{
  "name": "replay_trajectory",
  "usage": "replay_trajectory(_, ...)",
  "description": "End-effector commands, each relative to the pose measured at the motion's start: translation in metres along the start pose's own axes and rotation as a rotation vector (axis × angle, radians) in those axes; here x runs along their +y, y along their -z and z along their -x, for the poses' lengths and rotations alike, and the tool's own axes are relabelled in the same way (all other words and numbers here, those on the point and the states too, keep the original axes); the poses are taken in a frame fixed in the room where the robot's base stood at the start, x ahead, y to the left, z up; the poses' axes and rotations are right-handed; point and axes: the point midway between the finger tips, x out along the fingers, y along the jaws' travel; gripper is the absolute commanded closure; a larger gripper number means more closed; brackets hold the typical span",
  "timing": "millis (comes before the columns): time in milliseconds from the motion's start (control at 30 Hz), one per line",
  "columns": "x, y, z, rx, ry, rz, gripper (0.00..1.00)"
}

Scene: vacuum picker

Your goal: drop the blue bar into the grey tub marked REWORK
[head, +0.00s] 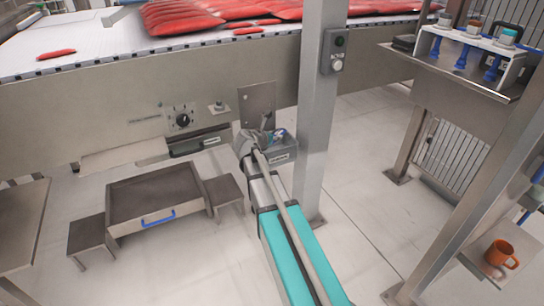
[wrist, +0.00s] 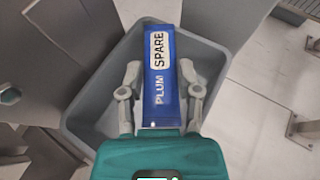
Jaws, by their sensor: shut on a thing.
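The blue bar (wrist: 160,92) carries the words PLUM and SPARE. My gripper (wrist: 160,72) is shut on it, one finger on each long side. In the wrist view the bar lies over the opening of a grey tub (wrist: 84,100), whose walls show on both sides of it. How high the bar is above the tub floor I cannot tell. In the head view the grey tub (head: 284,153) hangs beside the steel post, at the end of my arm. Its front label is too small to read. A little blue shows above its rim.
A steel post (head: 317,110) with a button box stands right beside the tub. The conveyor (head: 100,40) with red packs runs behind. A shelf with an orange mug (head: 501,253) is at right.

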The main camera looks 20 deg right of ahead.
Motion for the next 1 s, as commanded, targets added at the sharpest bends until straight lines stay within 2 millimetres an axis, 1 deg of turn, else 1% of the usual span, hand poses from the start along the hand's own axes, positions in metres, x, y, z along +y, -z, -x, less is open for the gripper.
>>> replay_trajectory(33,0.0,0.0049,-0.002,0.0,0.0,0.0,0.97)
replay_trajectory(200,0.0,0.0085,-0.0035,0.0,0.0,0.0,0.97)
replay_trajectory(567,0.0001,0.0084,-0.0034,0.0,0.0,0.0,0.97)
replay_trajectory(600,0.0001,0.0085,-0.0034,0.0,0.0,0.0,0.48)
replay_trajectory(767,0.0002,0.0085,-0.0033,0.0,0.0,0.0,0.19)
replay_trajectory(800,0.0002,0.0085,-0.0033,0.0,0.0,0.0,0.16)
replay_trajectory(1000,0.0003,0.0086,-0.0033,0.0,0.0,0.0,0.16)
